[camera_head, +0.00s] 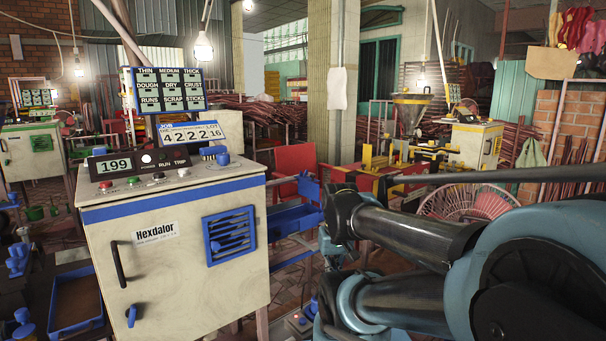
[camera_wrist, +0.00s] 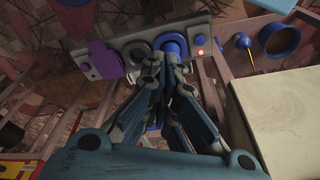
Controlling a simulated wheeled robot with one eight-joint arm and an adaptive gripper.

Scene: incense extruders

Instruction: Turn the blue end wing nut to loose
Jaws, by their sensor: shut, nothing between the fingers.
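My gripper (camera_wrist: 165,66) is shut and empty in the wrist view. Its fingertips come together just in front of a grey bar-shaped panel (camera_wrist: 123,50), overlapping its lower edge. A round blue part (camera_wrist: 172,44) sits on the panel just beyond the fingertips; its shape is partly hidden, and I cannot tell whether it is the blue end wing nut or whether the fingers touch it. In the head view my arm covers the work area.
A small red light (camera_wrist: 200,52) is at the panel's right end. A blue round part (camera_wrist: 242,41) and a dark blue-rimmed cup (camera_wrist: 279,39) lie farther right. A pale flat surface (camera_wrist: 285,115) fills the right side. The Hexdalor cabinet (camera_head: 175,270) stands left of my arm.

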